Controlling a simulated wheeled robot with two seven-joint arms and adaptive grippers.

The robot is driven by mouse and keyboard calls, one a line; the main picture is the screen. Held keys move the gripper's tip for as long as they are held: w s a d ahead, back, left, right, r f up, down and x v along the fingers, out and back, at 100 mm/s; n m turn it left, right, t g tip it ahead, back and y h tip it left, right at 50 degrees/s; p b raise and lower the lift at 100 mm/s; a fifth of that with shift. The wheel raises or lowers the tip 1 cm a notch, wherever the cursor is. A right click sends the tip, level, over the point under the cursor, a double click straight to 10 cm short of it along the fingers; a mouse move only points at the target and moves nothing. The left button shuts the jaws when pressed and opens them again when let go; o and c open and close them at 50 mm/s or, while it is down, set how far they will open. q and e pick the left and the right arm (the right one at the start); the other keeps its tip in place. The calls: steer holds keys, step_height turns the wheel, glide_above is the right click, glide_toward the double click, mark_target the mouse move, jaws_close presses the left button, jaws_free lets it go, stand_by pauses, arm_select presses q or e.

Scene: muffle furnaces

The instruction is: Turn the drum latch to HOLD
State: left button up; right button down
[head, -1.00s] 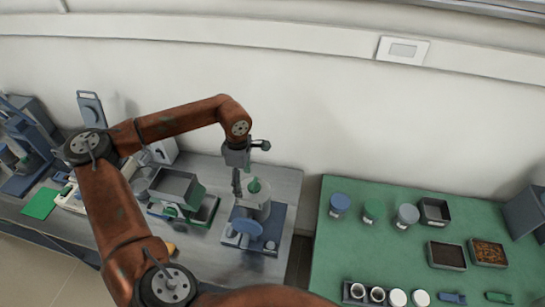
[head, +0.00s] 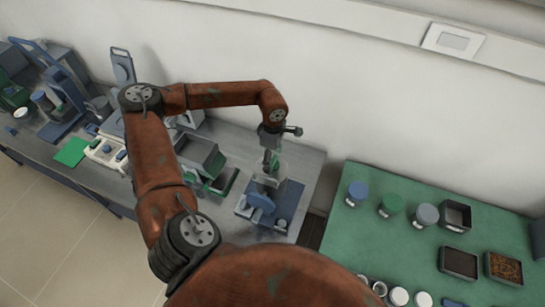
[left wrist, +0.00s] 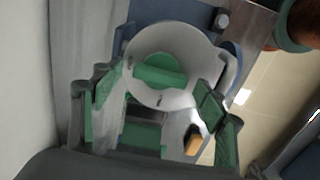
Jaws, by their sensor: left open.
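The drum is a pale round cylinder (head: 267,184) on a blue base plate (head: 287,207). A blue disc (head: 262,202) sits at its front. In the left wrist view a green latch bar (left wrist: 160,74) lies across a green face inside the drum's pale rim (left wrist: 222,72). My left gripper (head: 270,163) hangs over the drum, pointing down, and hides the latch in the head view. In the left wrist view its green-padded fingers (left wrist: 163,88) are apart, one either side of the latch, with nothing gripped. Contact cannot be told. My right gripper is out of view.
A grey box with a green tray (head: 204,155) stands left of the drum. A gap separates the grey bench from the green table (head: 340,232), which holds lidded jars (head: 391,204) and trays (head: 459,262). The wall is close behind.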

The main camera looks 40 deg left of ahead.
arm_select(q)
steer(key=c, duration=1.2)
